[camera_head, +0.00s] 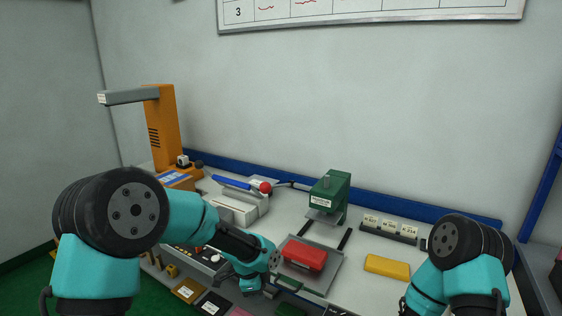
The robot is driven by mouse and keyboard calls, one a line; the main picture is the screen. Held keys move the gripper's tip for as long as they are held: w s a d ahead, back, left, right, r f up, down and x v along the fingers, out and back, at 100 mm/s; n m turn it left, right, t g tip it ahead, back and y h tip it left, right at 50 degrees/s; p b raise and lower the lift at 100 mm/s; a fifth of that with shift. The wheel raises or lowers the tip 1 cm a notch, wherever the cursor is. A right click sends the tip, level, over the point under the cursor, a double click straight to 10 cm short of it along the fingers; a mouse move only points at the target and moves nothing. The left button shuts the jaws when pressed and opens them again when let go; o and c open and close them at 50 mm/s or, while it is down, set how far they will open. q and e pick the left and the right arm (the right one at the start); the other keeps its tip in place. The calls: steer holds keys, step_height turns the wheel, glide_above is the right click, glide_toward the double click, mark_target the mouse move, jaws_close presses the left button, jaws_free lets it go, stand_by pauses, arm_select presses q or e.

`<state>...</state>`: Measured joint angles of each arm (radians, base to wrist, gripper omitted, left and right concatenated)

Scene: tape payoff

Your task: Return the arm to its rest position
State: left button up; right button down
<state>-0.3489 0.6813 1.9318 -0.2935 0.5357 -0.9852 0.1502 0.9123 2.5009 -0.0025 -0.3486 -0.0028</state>
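My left arm comes in from the left and reaches over the front of the bench. Its gripper (268,288) is low in the picture, just in front of a grey plate (322,279) that carries a red block (304,254). The fingers are small and partly hidden by the wrist, so I cannot tell whether they are open or shut. My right arm is folded at the lower right. Its gripper is below the picture's edge.
An orange post machine (161,125) stands at the back left. A white device with a blue lever (231,183), a green machine (329,193), a labelled block row (389,230) and a yellow block (387,267) occupy the bench. A blue rail (265,177) runs along the back.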

arm_select(q)
steer(key=s+a+f+n+h, duration=0.1)
steer(key=s+a+f+n, duration=0.4)
steer(key=f, duration=0.3)
steer(key=s+a+f+n+h, duration=0.1)
steer(key=s+a+f+n, duration=0.35)
steer(key=f, duration=0.35)
steer(key=s+a+f+n, duration=0.3)
steer(key=s+n, duration=0.2)
steer(key=s, duration=0.2)
steer(key=s+a+f+n, duration=0.3)
steer(key=s+f+n, duration=0.1)
steer(key=s+n, duration=0.1)
steer(key=shift+s+a+y, duration=0.15)
steer(key=shift+s+y, duration=0.15)
steer(key=shift+s, duration=0.55)
steer(key=shift+f, duration=0.1)
